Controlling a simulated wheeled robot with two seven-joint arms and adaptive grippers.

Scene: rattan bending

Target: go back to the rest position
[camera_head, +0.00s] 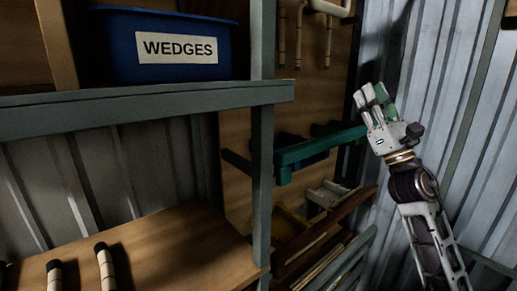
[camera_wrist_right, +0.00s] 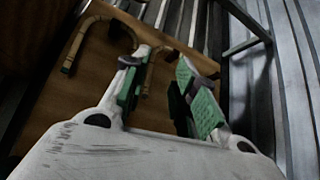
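My right gripper (camera_head: 373,98) is raised at the right of the head view, beside the corrugated metal wall. In the right wrist view its two fingers with green pads (camera_wrist_right: 163,84) stand apart, and I see nothing held between them. Beyond the fingers, curved rattan canes (camera_wrist_right: 72,48) show against a brown wooden board (camera_wrist_right: 48,105). One cane passes behind the fingers and is partly hidden. My left gripper is not in view.
A blue bin labelled WEDGES (camera_head: 120,62) stands on a grey shelf (camera_head: 150,108) at the upper left. Green rack bars (camera_head: 320,143) lie left of my right gripper. Canes (camera_head: 105,265) show at the lower left, on a wooden surface (camera_head: 175,255).

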